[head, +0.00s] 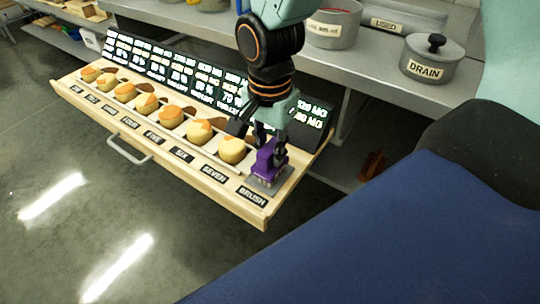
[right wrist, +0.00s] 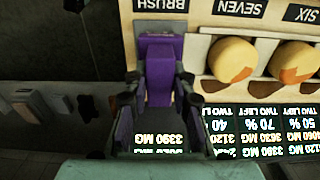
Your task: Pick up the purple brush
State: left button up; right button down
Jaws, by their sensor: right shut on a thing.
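The purple brush (head: 268,162) is at the right end of a wooden drawer, on a grey plate (head: 262,186) behind the label "BRUSH". My right gripper (head: 268,145) comes down from above and is shut on the brush's upper part. In the right wrist view the brush (right wrist: 160,75) lies between the two dark fingers (right wrist: 160,95). I cannot tell whether the brush's underside touches the plate. My left gripper is not in view.
Several cheese wheels (head: 200,131) stand in a row along the drawer (head: 240,205), left of the brush. A dark board with lit text (head: 175,72) stands behind them. A lidded pot "DRAIN" (head: 432,62) is on the grey bench. Open floor lies front left.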

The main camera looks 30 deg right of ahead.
notch_tip(320, 180, up, 10)
jog(key=p, duration=0.4)
jog(key=c, duration=1.6)
grip_release()
jog(key=shift+c, duration=0.2)
grip_shut()
